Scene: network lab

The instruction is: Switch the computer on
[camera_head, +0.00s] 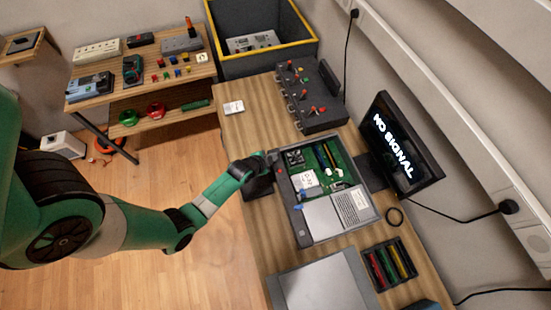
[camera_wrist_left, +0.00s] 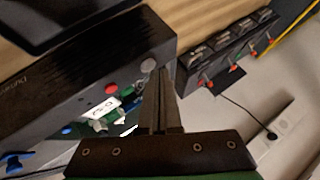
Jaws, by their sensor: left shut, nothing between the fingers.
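The computer (camera_head: 361,206) is an open grey case with green boards inside, lying on the wooden desk. A red button (camera_head: 279,171) sits at its left side; in the left wrist view the red button (camera_wrist_left: 111,88) and a grey round button (camera_wrist_left: 148,65) show on the dark case. The monitor (camera_head: 400,147) reads "NO SIGNAL". My left gripper (camera_head: 268,158) is shut and empty at the case's upper left corner. In the left wrist view its fingers (camera_wrist_left: 160,78) are close to the grey button; I cannot tell whether they touch it. My right gripper is out of view.
A dark rack with red-tipped levers (camera_head: 311,98) stands just behind the case. A tray of coloured sticks (camera_head: 390,265) and a grey panel (camera_head: 323,283) lie in front. A yellow-rimmed bin (camera_head: 260,62) is at the back. A small white card (camera_head: 233,107) lies on the desk.

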